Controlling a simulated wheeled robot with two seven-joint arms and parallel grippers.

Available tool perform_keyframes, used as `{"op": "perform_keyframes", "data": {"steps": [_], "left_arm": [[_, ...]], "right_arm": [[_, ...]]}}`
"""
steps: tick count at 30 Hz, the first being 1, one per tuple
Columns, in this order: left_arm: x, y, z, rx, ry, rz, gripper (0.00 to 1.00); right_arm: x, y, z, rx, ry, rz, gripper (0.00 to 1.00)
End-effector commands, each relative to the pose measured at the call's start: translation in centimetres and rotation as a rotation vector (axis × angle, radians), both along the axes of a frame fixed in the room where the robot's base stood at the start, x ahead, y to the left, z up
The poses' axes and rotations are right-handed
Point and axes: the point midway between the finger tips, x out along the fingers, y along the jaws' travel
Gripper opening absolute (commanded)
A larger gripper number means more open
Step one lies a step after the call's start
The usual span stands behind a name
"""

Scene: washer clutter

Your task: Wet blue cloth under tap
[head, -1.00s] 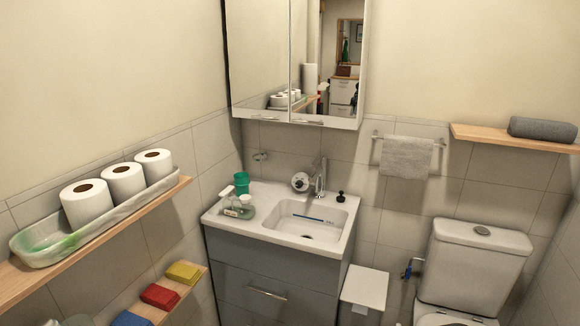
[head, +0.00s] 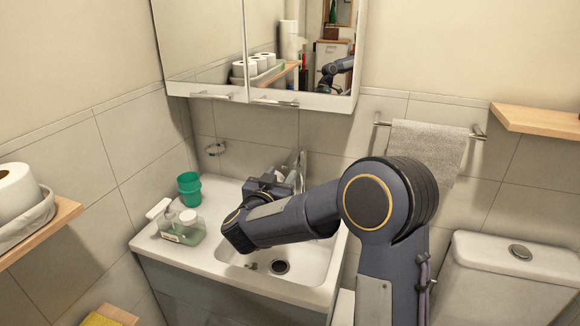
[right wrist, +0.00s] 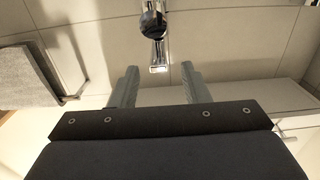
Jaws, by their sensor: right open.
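The blue cloth is not in view now. The chrome tap (head: 301,170) stands at the back of the white sink (head: 318,265), partly behind my right arm. My right gripper (head: 268,182) is over the back of the sink, just left of the tap. In the right wrist view its two fingers (right wrist: 159,70) are apart with nothing between them, and the tap (right wrist: 153,30) shows beyond them. My left gripper is not in view.
A green cup (head: 189,189) and a soap bottle (head: 184,232) stand on the counter's left. A yellow cloth (head: 98,319) shows on the low shelf. A grey towel (head: 425,148) hangs on the right rail. The mirror cabinet (head: 290,100) overhangs the sink.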

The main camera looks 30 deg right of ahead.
Motion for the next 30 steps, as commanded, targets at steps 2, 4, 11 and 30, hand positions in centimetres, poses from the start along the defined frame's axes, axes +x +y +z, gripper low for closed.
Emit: {"op": "perform_keyframes", "data": {"steps": [2, 4, 11, 30], "left_arm": [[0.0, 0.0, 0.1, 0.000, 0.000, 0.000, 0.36], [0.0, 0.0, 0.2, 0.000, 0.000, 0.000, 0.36], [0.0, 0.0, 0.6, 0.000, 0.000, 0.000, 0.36], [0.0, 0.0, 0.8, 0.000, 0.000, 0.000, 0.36]], "right_arm": [[0.4, -0.7, 0.0, -0.006, 0.000, -0.014, 0.42], [1.0, -1.4, 0.0, -0.005, 0.001, -0.015, 0.42], [3.4, -4.3, 0.0, -0.005, 0.001, -0.013, 0.42], [4.9, -5.9, 0.0, -0.004, 0.000, -0.008, 0.25]]}}
